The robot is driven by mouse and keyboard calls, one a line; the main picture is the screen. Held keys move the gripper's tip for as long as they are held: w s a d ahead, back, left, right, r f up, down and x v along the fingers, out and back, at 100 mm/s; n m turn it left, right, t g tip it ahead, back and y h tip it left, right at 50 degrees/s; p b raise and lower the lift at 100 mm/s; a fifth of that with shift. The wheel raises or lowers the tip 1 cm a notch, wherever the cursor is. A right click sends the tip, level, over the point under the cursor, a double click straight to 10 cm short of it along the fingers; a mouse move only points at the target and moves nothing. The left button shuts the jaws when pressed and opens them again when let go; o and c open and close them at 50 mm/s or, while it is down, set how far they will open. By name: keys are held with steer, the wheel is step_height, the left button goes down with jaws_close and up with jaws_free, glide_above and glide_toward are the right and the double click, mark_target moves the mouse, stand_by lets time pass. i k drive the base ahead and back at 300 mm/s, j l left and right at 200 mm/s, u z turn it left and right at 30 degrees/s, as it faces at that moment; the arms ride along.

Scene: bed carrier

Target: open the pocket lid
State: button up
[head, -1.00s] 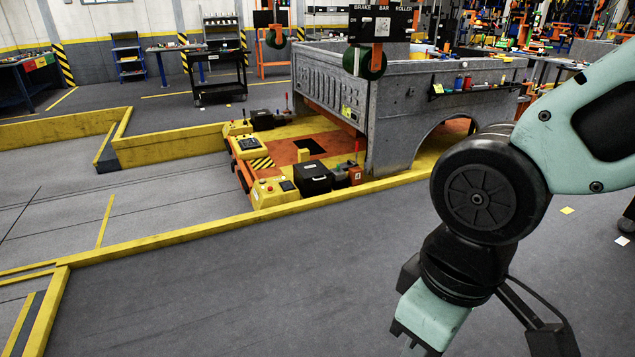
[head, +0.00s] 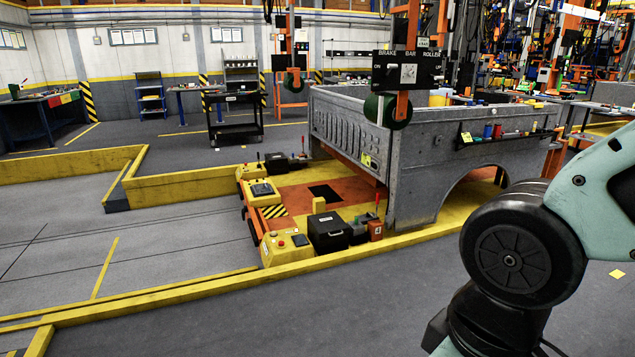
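A yellow and orange bed carrier (head: 289,254) stands on the floor under a grey metal truck bed (head: 345,122). A black box (head: 327,232) with a flat top sits on the carrier's near front corner. Its top looks shut, and it may be the pocket with its lid, though I cannot tell for sure. My arm crosses the lower right of the head view, well apart from the carrier. My gripper is below the frame's edge, so its fingers are hidden.
A low yellow curb (head: 190,297) runs between me and the carrier. A hanging brake bar roller panel (head: 408,72) is above the truck bed. A black cart (head: 233,118) stands behind. The grey floor in front of the curb is clear.

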mark_target(328, 225)
steer(key=i, duration=2.05)
steer(key=i+l, duration=0.1)
steer(key=i, duration=2)
steer(key=j+u, duration=0.05)
steer(key=j, duration=0.05)
